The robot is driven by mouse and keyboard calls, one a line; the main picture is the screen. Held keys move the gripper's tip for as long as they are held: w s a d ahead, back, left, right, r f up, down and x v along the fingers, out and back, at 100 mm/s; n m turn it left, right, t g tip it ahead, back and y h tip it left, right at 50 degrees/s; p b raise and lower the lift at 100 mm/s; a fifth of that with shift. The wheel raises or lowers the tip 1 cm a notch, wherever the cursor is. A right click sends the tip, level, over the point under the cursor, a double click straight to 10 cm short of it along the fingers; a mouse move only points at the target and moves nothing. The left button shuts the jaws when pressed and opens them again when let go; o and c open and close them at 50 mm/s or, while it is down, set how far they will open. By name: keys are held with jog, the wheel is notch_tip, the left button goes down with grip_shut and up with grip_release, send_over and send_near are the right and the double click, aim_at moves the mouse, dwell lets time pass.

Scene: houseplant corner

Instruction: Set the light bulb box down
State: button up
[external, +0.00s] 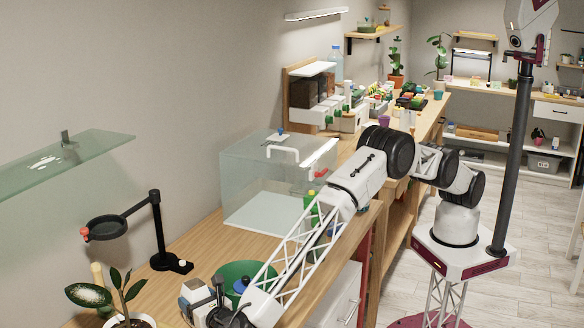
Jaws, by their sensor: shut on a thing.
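My gripper (207,309) is low at the bottom edge of the external view, over the near end of the wooden bench (205,247). It is shut on a small box with white and blue-grey faces (194,291), which appears to be the light bulb box. My wrist and the picture's lower edge hide part of the grip. I cannot tell whether the box's underside touches the bench.
A green round pot (238,271) stands just right of the box. A black stand with a ring (158,235) and a potted plant (125,296) are to the left. A clear glass tank (262,190) stands behind. Bare bench lies between the stand and tank.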

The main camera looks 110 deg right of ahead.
jog(key=shift+f, duration=0.15)
jog(key=o, duration=0.9)
jog(key=shift+o, duration=0.2)
jog(key=v, duration=1.2)
jog(key=shift+o, duration=0.4)
